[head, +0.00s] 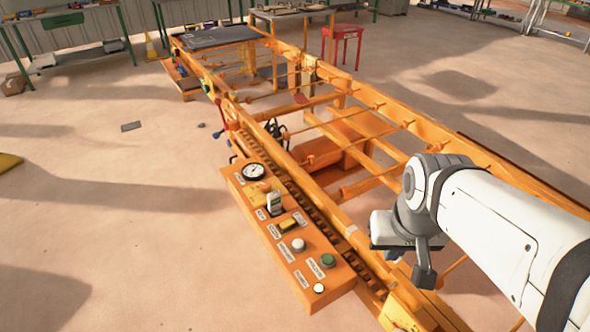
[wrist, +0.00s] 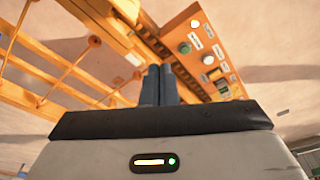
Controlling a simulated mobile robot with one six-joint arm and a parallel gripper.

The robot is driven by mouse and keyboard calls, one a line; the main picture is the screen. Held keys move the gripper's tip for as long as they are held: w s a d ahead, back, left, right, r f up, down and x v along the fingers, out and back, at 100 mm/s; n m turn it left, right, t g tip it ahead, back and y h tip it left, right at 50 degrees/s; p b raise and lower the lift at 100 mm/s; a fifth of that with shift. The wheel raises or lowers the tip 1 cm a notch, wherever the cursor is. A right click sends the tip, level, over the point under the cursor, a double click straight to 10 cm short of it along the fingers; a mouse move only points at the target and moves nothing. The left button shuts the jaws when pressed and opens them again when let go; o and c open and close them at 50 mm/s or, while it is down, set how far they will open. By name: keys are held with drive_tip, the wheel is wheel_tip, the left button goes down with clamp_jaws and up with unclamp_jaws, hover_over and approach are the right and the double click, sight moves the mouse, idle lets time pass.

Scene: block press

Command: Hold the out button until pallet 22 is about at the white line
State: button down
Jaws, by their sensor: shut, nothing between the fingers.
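The orange control panel (head: 262,232) carries a green button (head: 327,260), a grey-white button (head: 299,245) and a small white button (head: 319,288). Their labels are too small to read, so I cannot tell which is the out button. The green button also shows in the wrist view (wrist: 185,48). My gripper (head: 424,277) is shut and empty, above the orange frame to the right of the panel, apart from the buttons. Its fingers (wrist: 160,80) are together in the wrist view. A dark flat plate (head: 215,37) lies at the machine's far end; no number 22 or white line is legible.
The long orange frame (head: 440,131) has open bars and rollers beside the panel. A red stool (head: 343,33) stands behind. Floor to the left is mostly clear.

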drive_tip(key=shift+s+a, duration=0.1)
drive_tip(key=w+a+f+n+t+b, duration=0.15)
drive_tip(key=w+f+n, duration=0.3)
drive_tip(key=w, duration=0.55)
drive_tip(key=w+a+f+n+t+b, duration=0.1)
drive_tip(key=w+f+n+t+b, duration=0.3)
drive_tip(key=w, duration=0.6)
drive_tip(key=w+a+f+n+g+y+b, duration=0.1)
drive_tip(key=w+a+f+n+y, duration=0.1)
drive_tip(key=a+f+n, duration=0.3)
drive_tip(key=w+a+f+n+y+b, duration=0.1)
drive_tip(key=w+a+f+n+y, duration=0.2)
drive_tip(key=a+f, duration=0.5)
drive_tip(key=shift+w+a+f+n+g+y, duration=0.3)
drive_tip(key=shift+a+n+y, duration=0.2)
drive_tip(key=shift+n+y, duration=0.35)
drive_tip(key=shift+s, duration=0.1)
drive_tip(key=shift+f+b, duration=0.1)
drive_tip(key=shift+b, duration=0.25)
